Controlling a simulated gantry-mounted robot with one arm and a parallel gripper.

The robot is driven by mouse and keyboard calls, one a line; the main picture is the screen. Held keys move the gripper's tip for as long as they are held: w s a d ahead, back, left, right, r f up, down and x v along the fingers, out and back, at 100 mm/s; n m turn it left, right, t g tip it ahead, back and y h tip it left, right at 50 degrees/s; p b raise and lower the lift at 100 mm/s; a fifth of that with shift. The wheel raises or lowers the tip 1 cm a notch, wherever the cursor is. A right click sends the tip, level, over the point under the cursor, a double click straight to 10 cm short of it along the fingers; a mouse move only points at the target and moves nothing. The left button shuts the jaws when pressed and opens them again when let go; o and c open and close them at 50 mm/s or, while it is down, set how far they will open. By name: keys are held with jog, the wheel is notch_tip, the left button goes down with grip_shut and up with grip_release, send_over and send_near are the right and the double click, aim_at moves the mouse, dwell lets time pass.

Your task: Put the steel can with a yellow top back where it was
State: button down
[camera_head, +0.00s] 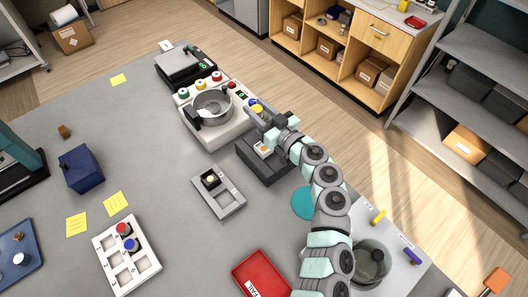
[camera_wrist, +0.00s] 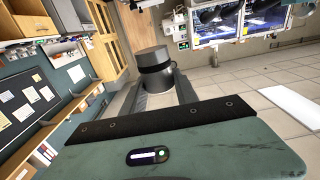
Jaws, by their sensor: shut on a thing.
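My gripper (camera_head: 262,117) is shut on a small steel can (camera_wrist: 158,78) with a dark band. In the wrist view the can sits between the fingers, and I see no yellow on it there. In the head view a yellow top (camera_head: 257,108) shows at my fingertips, beside the machine with the round steel bowl (camera_head: 212,104); my fingers hide most of the can. A white rack (camera_head: 128,282) at the lower left has several square slots. It holds a red-topped can (camera_head: 123,229) and a blue-topped can (camera_head: 131,244); its other slots look empty.
A grey tray (camera_head: 231,208) holding a black block lies mid-table. A dark box-shaped device (camera_head: 262,168) stands below my gripper. A red bin (camera_head: 262,274), a blue box (camera_head: 82,169) and a glass pot (camera_head: 371,262) are nearby. The left-middle table is mostly clear.

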jog(key=d+r, duration=0.1)
jog(key=w+d+r, duration=0.1)
jog(key=shift+w+r, duration=0.1)
jog(key=shift+r, duration=0.25)
notch_tip(320, 180, down, 15)
jog(key=shift+b, duration=1.15)
notch_tip(320, 180, down, 4)
jog(key=shift+d+f+b, duration=0.1)
jog(key=shift+b, duration=0.55)
jog(key=shift+f+p, duration=0.2)
jog(key=shift+p, duration=0.15)
jog(key=shift+f, duration=0.1)
